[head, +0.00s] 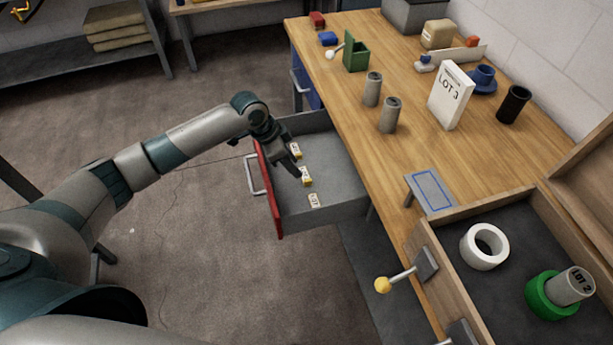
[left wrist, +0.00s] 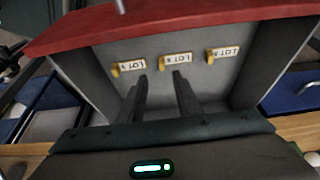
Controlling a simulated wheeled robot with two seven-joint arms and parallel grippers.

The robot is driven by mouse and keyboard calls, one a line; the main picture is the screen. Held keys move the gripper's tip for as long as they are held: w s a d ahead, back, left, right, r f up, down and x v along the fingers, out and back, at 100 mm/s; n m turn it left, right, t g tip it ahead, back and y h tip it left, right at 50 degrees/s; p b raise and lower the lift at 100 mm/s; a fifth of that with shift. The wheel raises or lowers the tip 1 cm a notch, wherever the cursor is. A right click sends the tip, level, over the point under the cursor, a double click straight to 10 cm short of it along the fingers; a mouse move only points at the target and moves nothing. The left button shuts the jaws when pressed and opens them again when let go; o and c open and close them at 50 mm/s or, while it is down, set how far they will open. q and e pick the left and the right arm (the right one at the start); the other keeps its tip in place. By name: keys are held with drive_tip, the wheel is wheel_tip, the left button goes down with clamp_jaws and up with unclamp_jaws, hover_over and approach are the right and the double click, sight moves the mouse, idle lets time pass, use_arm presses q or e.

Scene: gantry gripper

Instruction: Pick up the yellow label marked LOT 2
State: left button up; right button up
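Three small white labels with yellow tabs lie in a row on the floor of an open grey drawer with a red front (head: 264,190). In the head view they are the far label (head: 296,150), the middle label (head: 306,177) and the near label (head: 315,200). The left wrist view shows them upside down: left (left wrist: 130,67), middle (left wrist: 176,61), right (left wrist: 223,54). Each reads LOT, but the digits are too small to tell surely. My left gripper (left wrist: 160,78) is open and empty, its fingers pointing towards the middle label. My right gripper is not in view.
The drawer's walls (head: 325,215) surround the labels. The wooden bench (head: 400,160) stands right of it, with cans, a white LOT 3 box (head: 451,95) and a green box (head: 356,52). A yellow-knobbed lever (head: 383,285) and a tray with a LOT 2 can (head: 572,286) are nearer.

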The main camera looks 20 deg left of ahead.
sight(307, 180)
use_arm(q)
drive_tip(key=x, duration=0.3)
drive_tip(key=shift+w+d+f+p, duration=0.1)
drive_tip(key=shift+d+f+p, duration=0.05)
drive_tip(key=shift+f+p, duration=0.2)
drive_tip(key=shift+w+d+f, duration=0.1)
drive_tip(key=shift+f, duration=0.2)
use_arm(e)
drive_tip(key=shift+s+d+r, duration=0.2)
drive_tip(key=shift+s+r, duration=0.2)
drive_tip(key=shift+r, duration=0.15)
use_arm(q)
drive_tip(key=shift+f, duration=0.1)
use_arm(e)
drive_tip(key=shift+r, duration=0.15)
use_arm(q)
drive_tip(key=shift+w+d+f+p, duration=0.35)
drive_tip(key=shift+f+p, duration=0.15)
drive_tip(key=shift+p, duration=0.1)
drive_tip(key=p+x, duration=0.1)
drive_tip(key=x, duration=0.1)
drive_tip(key=shift+w+d+f, duration=0.1)
drive_tip(key=shift+f, duration=0.25)
drive_tip(key=shift+w+d+f, duration=0.1)
drive_tip(key=shift+w+f, duration=0.05)
drive_tip(key=shift+f, duration=0.3)
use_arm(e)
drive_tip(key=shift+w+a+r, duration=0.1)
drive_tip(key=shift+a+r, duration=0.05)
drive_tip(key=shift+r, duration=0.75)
